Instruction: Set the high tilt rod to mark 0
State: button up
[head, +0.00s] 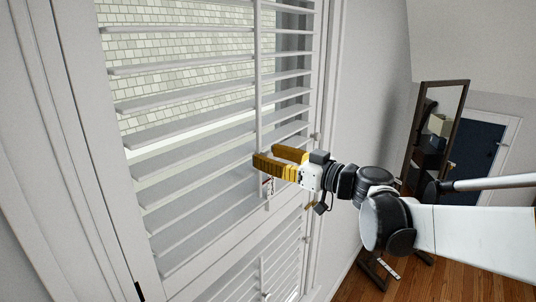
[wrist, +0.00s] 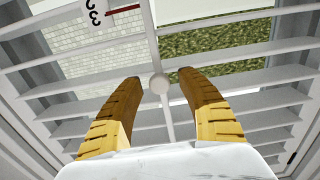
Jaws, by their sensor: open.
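The high tilt rod (head: 258,80) is a white upright bar in front of the upper shutter louvers. A white scale plate (wrist: 108,14) shows black digits, one like a 3, and a red line (wrist: 124,9). The rest of the scale is cut off.
The upper louvers (head: 190,97) are tilted open, with brick wall visible behind. A lower shutter panel (head: 250,270) sits below the middle rail. A dark-framed mirror (head: 412,140) stands on the wood floor at right.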

aim_at(261, 176)
grip_shut()
notch_tip(261, 176, down, 7)
jog(key=b, duration=0.5)
jog(key=shift+r+b, duration=0.2)
jog(key=shift+b, duration=0.15)
jog(key=shift+r, duration=0.1)
grip_release()
